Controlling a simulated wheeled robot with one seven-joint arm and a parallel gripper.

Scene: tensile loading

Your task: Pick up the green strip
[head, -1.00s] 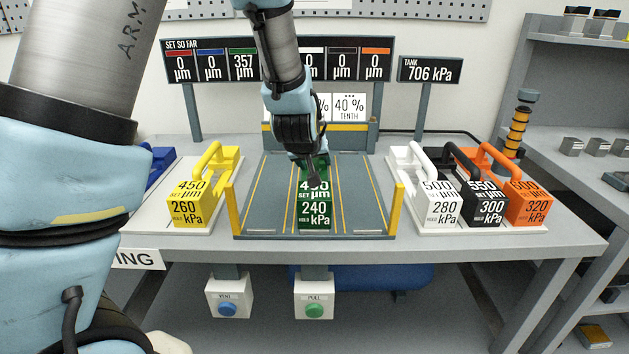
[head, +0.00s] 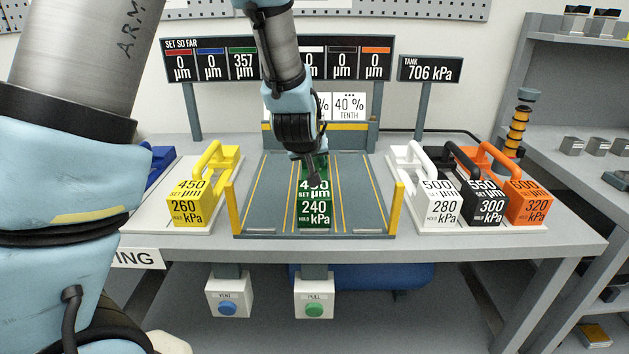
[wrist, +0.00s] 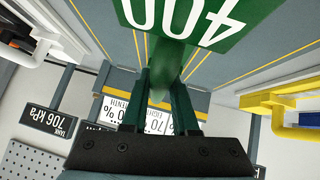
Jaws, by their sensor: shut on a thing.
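The green strip (head: 314,212) sits in the middle lane of the grey lane bed (head: 265,205), its front face marked 240 kPa. My gripper (head: 316,178) is at its top, reaching down from above and behind. In the wrist view my gripper (wrist: 172,95) is shut on the green handle part of the strip (wrist: 205,22), between the two fingers. The upper number on the strip's front is partly covered by my gripper in the head view. I cannot tell whether the strip is lifted clear of the bed.
A yellow strip (head: 190,205) stands left of the bed, with a blue one (head: 162,168) partly hidden behind my arm. White (head: 437,204), black (head: 485,206) and orange (head: 530,205) strips stand at right. Yellow posts (head: 399,208) edge the bed. VENT (head: 227,309) and PULL (head: 314,310) buttons hang below.

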